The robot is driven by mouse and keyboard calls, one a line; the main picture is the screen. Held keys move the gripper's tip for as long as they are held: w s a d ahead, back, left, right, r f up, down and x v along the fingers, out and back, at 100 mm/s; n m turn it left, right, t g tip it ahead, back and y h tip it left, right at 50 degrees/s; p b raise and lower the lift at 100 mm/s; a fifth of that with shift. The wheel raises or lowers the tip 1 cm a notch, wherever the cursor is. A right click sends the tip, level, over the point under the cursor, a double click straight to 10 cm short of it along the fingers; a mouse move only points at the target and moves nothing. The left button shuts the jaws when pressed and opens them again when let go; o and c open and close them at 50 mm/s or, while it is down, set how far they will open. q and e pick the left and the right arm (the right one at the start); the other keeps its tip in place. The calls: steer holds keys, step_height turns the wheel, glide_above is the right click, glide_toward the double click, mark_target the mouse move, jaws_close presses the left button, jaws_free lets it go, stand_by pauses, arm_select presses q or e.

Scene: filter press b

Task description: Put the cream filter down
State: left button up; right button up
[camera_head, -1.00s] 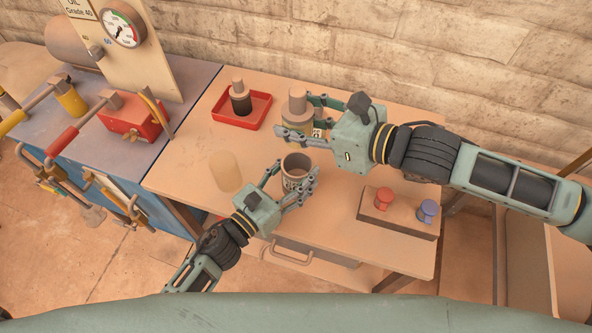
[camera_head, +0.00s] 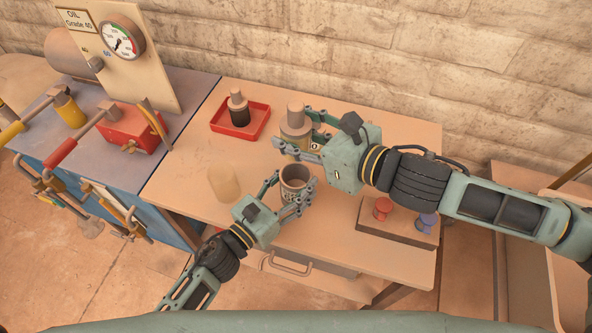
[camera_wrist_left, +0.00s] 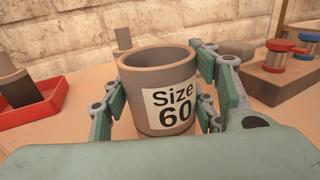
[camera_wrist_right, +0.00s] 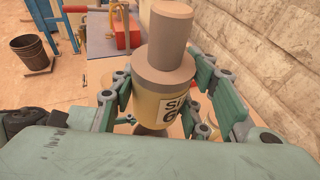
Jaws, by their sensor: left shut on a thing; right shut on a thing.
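A plain cream cylinder (camera_head: 223,184), which looks like the cream filter, stands upright on the table, left of both grippers and apart from them. My left gripper (camera_head: 292,196) is shut around a grey-brown cup (camera_head: 295,173); its "Size 60" label shows in the left wrist view (camera_wrist_left: 158,90). I cannot tell whether the cup touches the table. My right gripper (camera_head: 296,128) is shut on a cream-yellow labelled cylinder with a grey-brown stepped top (camera_head: 296,108). In the right wrist view this cylinder (camera_wrist_right: 150,107) sits upright between the fingers; its underside is hidden.
A red tray (camera_head: 262,113) holds a black piece with a grey-brown top (camera_head: 238,108) at the back left. A block with a red knob (camera_head: 382,207) and a blue knob (camera_head: 427,223) stands at the front right. A red box (camera_head: 130,135) is on the left bench. Brick wall behind.

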step_height(320, 180, down, 9)
steer(key=shift+f, duration=0.1)
stand_by(0.3)
steer(key=shift+f, duration=0.1)
arm_select(q)
steer(key=shift+s+d+r, duration=0.1)
steer(key=shift+s+d, duration=0.05)
steer(key=shift+d, duration=0.05)
arm_select(e)
steer(key=shift+s+d+f, duration=0.1)
steer(key=shift+d+f, duration=0.05)
steer(key=shift+f, duration=0.25)
steer(key=shift+s+d+f, duration=0.1)
steer(key=shift+f, duration=0.3)
steer(key=o, duration=1)
steer(key=shift+f, duration=0.1)
arm_select(q)
steer(key=shift+a, duration=0.15)
arm_select(e)
steer(key=shift+o, duration=0.9)
steer(key=shift+w+a+f, duration=0.1)
steer(key=shift+a, duration=0.05)
steer(key=shift+r, duration=0.25)
steer(key=r+v, duration=0.1)
steer(key=v, duration=1.1)
steer(key=shift+r, duration=0.4)
